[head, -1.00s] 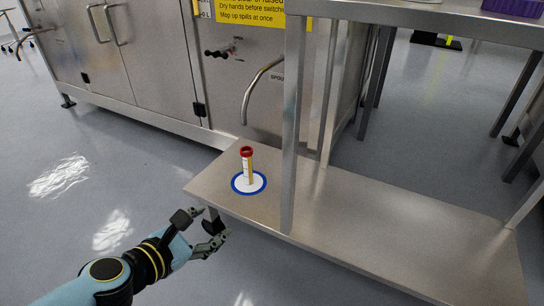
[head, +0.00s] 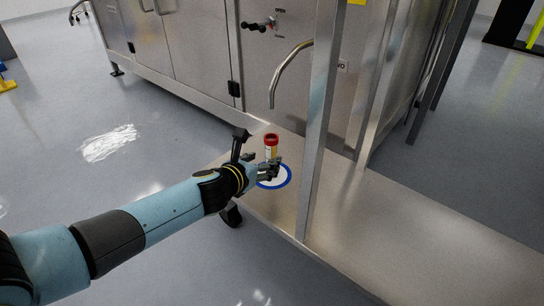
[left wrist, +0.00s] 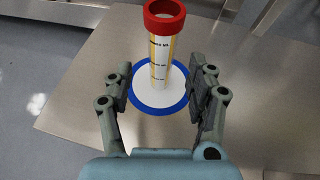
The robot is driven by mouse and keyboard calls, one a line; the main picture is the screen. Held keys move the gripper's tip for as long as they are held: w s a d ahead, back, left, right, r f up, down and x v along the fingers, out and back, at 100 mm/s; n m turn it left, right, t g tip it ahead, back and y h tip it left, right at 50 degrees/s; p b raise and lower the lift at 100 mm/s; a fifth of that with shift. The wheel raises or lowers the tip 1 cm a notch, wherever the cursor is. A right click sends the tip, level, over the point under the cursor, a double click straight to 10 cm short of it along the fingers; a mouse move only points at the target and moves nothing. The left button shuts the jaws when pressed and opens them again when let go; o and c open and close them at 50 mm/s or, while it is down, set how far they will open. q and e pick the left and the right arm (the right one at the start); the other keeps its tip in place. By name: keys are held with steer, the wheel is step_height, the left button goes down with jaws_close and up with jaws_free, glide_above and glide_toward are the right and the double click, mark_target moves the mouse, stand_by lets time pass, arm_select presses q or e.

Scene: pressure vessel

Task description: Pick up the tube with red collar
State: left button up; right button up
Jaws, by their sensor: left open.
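The tube with red collar (head: 271,147) stands upright on a white disc with a blue rim (head: 288,179) on the low steel shelf. In the left wrist view the tube (left wrist: 162,50) shows its red collar, clear wall with dark markings and yellowish contents. My left gripper (head: 257,161) is open at the tube. In the left wrist view its fingers (left wrist: 158,88) lie to the left and right of the tube's lower part, with a gap on the left; contact on the right is hard to tell. My right gripper is not in view.
A steel table leg (head: 321,110) rises just right of the tube. A curved spout (head: 285,68) juts from the steel cabinet (head: 190,60) behind it. The low shelf (head: 385,230) is bare to the right.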

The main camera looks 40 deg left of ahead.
mark_target(268, 157)
arm_select(q)
steer(key=b+x, duration=0.1)
steer(key=x, duration=0.3)
steer(key=shift+w, duration=0.35)
steer(key=shift+w+f, duration=0.1)
steer(key=shift+w, duration=0.2)
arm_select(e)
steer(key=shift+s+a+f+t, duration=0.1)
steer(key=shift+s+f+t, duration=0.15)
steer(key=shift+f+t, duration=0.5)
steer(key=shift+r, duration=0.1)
arm_select(q)
jaws_close()
